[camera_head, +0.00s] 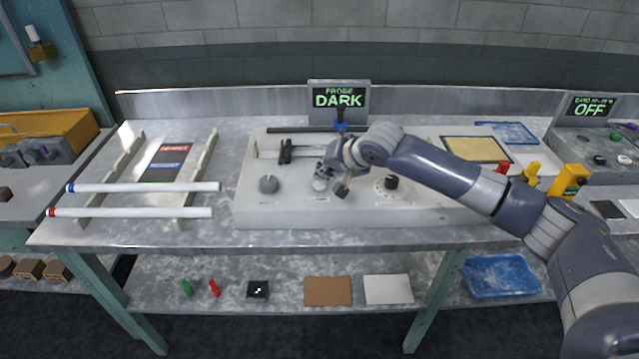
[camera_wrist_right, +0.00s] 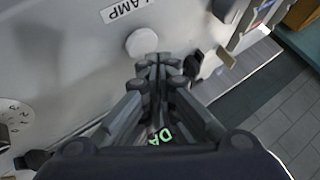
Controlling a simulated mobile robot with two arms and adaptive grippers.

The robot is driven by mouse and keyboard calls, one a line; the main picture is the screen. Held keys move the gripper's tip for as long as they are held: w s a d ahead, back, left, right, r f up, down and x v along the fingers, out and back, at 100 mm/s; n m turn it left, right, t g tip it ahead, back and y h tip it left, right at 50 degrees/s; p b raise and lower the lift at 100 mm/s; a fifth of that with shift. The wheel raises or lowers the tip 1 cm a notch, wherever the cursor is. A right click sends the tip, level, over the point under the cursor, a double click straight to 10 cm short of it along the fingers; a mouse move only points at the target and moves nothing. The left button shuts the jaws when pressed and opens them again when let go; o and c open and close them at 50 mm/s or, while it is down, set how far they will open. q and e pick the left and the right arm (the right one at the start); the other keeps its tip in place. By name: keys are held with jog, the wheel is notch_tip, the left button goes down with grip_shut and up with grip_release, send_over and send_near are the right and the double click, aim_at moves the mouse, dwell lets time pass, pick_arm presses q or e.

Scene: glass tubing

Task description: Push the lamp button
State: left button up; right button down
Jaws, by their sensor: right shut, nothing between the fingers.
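The white round lamp button (camera_wrist_right: 141,42) sits on the grey panel beside a LAMP label (camera_wrist_right: 124,10) in the right wrist view. In the head view the button (camera_head: 319,185) shows at the front of the panel (camera_head: 290,216), partly behind my gripper. My right gripper (camera_wrist_right: 158,62) is shut and empty, its fingertips close beside the button's lower right edge. I cannot tell whether they touch it. In the head view the right gripper (camera_head: 331,168) is over the panel's middle. A screen (camera_head: 339,99) behind reads DARK. My left gripper is not in view.
A grey knob (camera_head: 268,184) stands left of the button and a dark dial knob (camera_head: 391,182) stands right of it. A black clamp-like fixture (camera_head: 286,151) is behind. Two white tubes (camera_head: 135,212) lie on a rack at left.

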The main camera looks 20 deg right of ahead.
aim_at(323, 183)
dwell(0.4)
jog(key=shift+f, duration=0.45)
jog(key=shift+f, duration=0.25)
dwell(0.4)
jog(key=shift+p, duration=0.3)
jog(key=shift+r+p, duration=0.7)
jog(key=shift+p, duration=0.2)
jog(key=shift+r, duration=0.1)
notch_tip(323, 183, up, 6)
jog(key=p, duration=0.7)
